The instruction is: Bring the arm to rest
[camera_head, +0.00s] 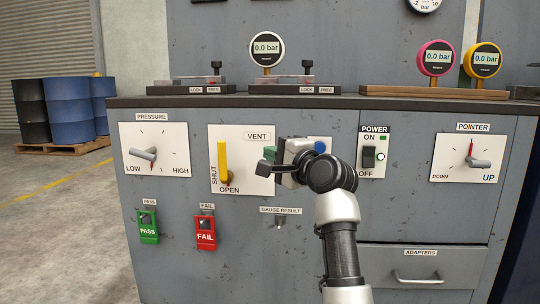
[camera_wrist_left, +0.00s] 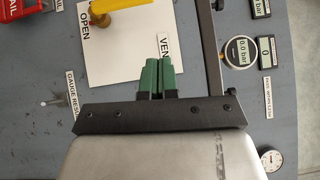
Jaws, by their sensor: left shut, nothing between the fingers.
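My left arm rises from the bottom of the head view, and its wrist is bent toward the panel. My left gripper (camera_head: 270,154) is in front of the cabinet, just right of the yellow vent handle (camera_head: 223,161). In the left wrist view the two green fingers (camera_wrist_left: 157,78) are together with nothing between them. The yellow handle (camera_wrist_left: 112,9) shows beyond them at the top, apart from the fingers. In the head view the handle stands upright on the white vent plate (camera_head: 242,187). My right gripper is not in view.
The pressure knob (camera_head: 144,154), power switch (camera_head: 369,157) and pointer knob (camera_head: 478,162) are on the cabinet front. A green PASS tag (camera_head: 148,229) and red FAIL tag (camera_head: 205,234) hang below. Gauges (camera_head: 267,49) stand on the top. Open floor (camera_head: 60,225) lies at left.

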